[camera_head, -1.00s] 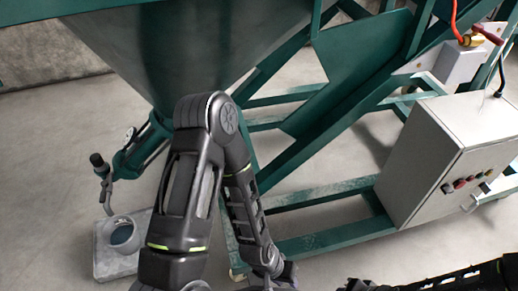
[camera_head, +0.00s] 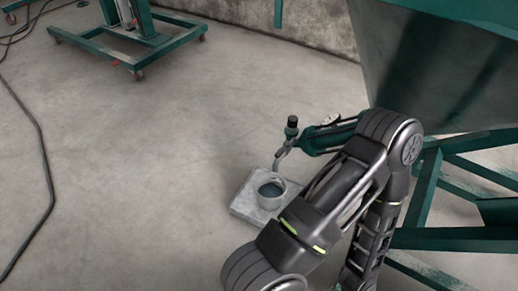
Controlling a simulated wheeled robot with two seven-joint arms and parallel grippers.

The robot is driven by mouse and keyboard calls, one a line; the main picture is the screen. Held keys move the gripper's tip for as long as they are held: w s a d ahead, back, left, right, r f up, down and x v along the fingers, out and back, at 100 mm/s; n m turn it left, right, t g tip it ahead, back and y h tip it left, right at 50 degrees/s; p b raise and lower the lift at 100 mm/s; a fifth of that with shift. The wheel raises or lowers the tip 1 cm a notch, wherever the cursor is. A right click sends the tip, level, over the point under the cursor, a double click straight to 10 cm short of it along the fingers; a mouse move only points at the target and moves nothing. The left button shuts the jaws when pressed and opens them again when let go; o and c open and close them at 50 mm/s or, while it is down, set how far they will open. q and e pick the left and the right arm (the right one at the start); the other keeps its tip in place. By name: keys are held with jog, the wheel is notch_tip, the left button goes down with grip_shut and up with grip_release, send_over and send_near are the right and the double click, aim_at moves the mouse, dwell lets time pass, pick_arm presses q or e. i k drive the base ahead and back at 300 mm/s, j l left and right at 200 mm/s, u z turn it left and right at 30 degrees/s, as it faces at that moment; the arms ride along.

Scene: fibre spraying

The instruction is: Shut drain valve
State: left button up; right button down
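The drain valve (camera_head: 291,127) has a dark knob on top. It stands at the outer end of a green pipe (camera_head: 325,137) that comes from the bottom of the hopper (camera_head: 450,65). A round white-faced piece (camera_head: 331,118) sits on the pipe. A curved grey spout (camera_head: 283,155) hangs from the valve. I cannot tell if the valve is open or shut. My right gripper is out of view.
Green frame beams (camera_head: 462,239) lie to the right. A wheeled green stand (camera_head: 140,48) is at the back left. A black cable (camera_head: 46,170) runs along the left floor.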

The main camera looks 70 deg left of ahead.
aim_at(287, 144)
jog(key=u, duration=2.1)
